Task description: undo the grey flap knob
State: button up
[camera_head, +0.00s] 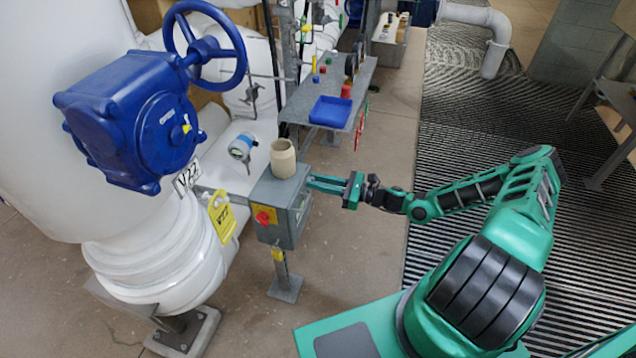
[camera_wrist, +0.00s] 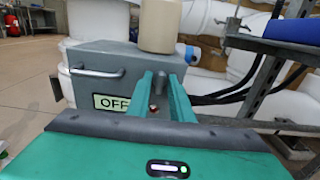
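A grey metal box (camera_head: 283,215) stands on a post beside the white pipe. In the wrist view the box's side face (camera_wrist: 125,62) carries a bar handle and an OFF label (camera_wrist: 112,103). My gripper (camera_head: 310,183) reaches the box's upper right side from the right. In the wrist view its two green fingers (camera_wrist: 160,78) are apart, pointing at that face. A grey rounded piece (camera_wrist: 158,88), which may be the flap knob, shows between them, with a small copper-coloured spot below. I cannot tell whether the fingers touch it.
A beige cup (camera_head: 283,158) stands on the box, just above my fingertips. A red knob (camera_head: 263,217) is on the box's front. A blue wheel valve (camera_head: 135,120) is at the left. A metal shelf (camera_head: 350,85) with a blue tray (camera_head: 331,112) stands behind my gripper.

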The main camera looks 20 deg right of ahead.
grip_shut()
jog(key=shift+s+a+f+n, duration=0.1)
jog(key=shift+f+n, duration=0.05)
jog(key=shift+n, duration=3.85)
jog(key=shift+s+f+n, duration=0.1)
jog(key=shift+n, duration=3.9)
jog(key=shift+f, duration=0.1)
